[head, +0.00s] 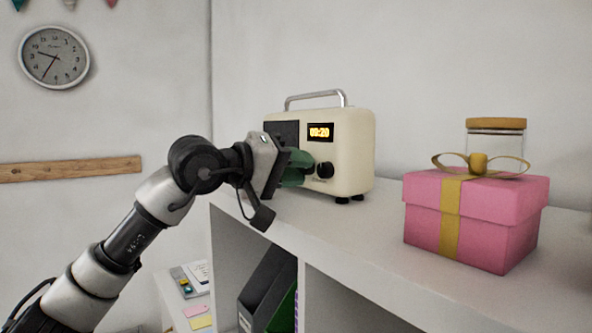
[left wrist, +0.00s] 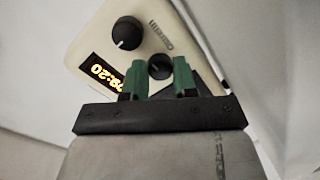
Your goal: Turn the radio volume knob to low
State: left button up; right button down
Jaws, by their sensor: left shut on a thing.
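The cream radio (head: 350,140) stands on top of the white cabinet, with a metal handle, a dark speaker panel and a lit display (head: 320,132). Its front shows two black knobs. One knob (head: 325,170) is uncovered, and in the left wrist view this knob (left wrist: 127,32) bears a white mark. My left gripper (head: 296,168) is at the radio's front, its green fingers on either side of the other, smaller-looking knob (left wrist: 160,67). That knob is hidden in the head view. I cannot read which knob is the volume. My right gripper is out of view.
A pink gift box (head: 475,220) with a gold ribbon sits on the cabinet top (head: 340,230) at the right. A glass jar (head: 495,140) with a wooden lid stands behind it. Folders (head: 265,290) fill a compartment below. The top between radio and box is clear.

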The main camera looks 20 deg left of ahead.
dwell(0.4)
pick_arm(q)
jog(key=o, duration=0.9)
jog(key=shift+o, duration=0.2)
jog(key=shift+s+a, duration=0.25)
jog(key=b+v, duration=0.4)
jog(key=v, duration=0.6)
